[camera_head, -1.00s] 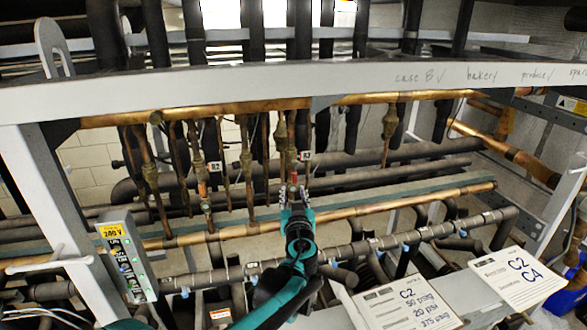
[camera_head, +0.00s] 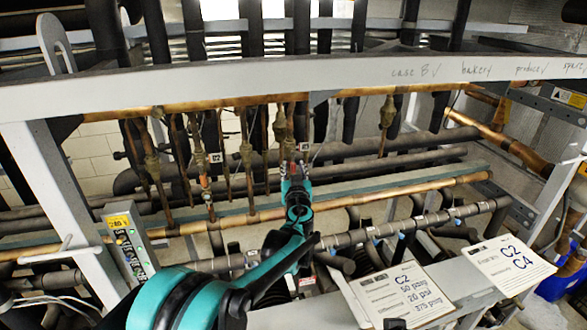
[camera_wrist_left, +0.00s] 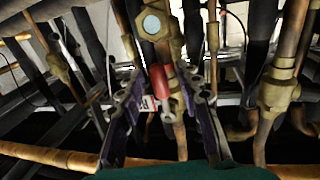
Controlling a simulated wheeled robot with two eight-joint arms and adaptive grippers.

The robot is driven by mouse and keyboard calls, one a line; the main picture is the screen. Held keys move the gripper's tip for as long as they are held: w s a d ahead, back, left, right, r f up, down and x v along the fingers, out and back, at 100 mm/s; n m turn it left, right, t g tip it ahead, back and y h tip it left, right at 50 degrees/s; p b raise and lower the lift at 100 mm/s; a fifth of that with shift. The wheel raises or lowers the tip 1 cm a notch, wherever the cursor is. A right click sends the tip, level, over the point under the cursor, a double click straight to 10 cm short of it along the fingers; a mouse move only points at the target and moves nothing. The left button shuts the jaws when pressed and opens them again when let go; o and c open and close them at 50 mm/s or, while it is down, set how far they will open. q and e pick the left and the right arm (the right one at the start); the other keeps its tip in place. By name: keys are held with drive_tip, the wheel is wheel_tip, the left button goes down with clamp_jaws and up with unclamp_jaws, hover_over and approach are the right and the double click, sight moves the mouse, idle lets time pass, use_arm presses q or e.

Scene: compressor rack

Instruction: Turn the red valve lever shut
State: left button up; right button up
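The red valve lever (camera_wrist_left: 160,82) shows in the left wrist view, hanging below a brass valve (camera_wrist_left: 153,24) with a pale round cap on a vertical copper pipe. My left gripper (camera_wrist_left: 166,88) is open, with one dark finger on each side of the lever. I cannot tell whether either finger touches it. In the head view my left gripper (camera_head: 295,172) is up at the middle pipe, just below the brass valve body (camera_head: 281,122), and mostly hides the lever. My right gripper is not in view.
Vertical copper pipes with other brass valves (camera_wrist_left: 279,92) stand close on both sides. A grey rack beam (camera_head: 230,88) crosses above, and a horizontal copper pipe (camera_head: 400,193) runs below. A labelled controller box (camera_head: 128,245) is at left, and written cards (camera_head: 405,295) lie at right front.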

use_arm(q)
drive_tip(key=shift+w+f, duration=0.15)
drive_tip(key=shift+w, duration=0.1)
clamp_jaws()
drive_tip(key=shift+a, duration=0.1)
drive_tip(key=m+b, duration=0.1)
drive_tip(key=a+m+b, duration=0.1)
drive_tip(key=m, duration=0.1)
drive_tip(key=shift+s+a+g, duration=0.15)
drive_tip(key=shift+s+g, duration=0.05)
drive_tip(key=shift+g, duration=0.1)
drive_tip(key=a+r+m+g+y+b, duration=0.2)
drive_tip(key=r+m, duration=0.3)
drive_tip(key=m, duration=0.7)
drive_tip(key=shift+s+a+m+y, duration=0.4)
drive_tip(key=shift+s+a, duration=0.05)
drive_tip(key=shift+a, duration=0.25)
drive_tip(key=shift+r, duration=0.1)
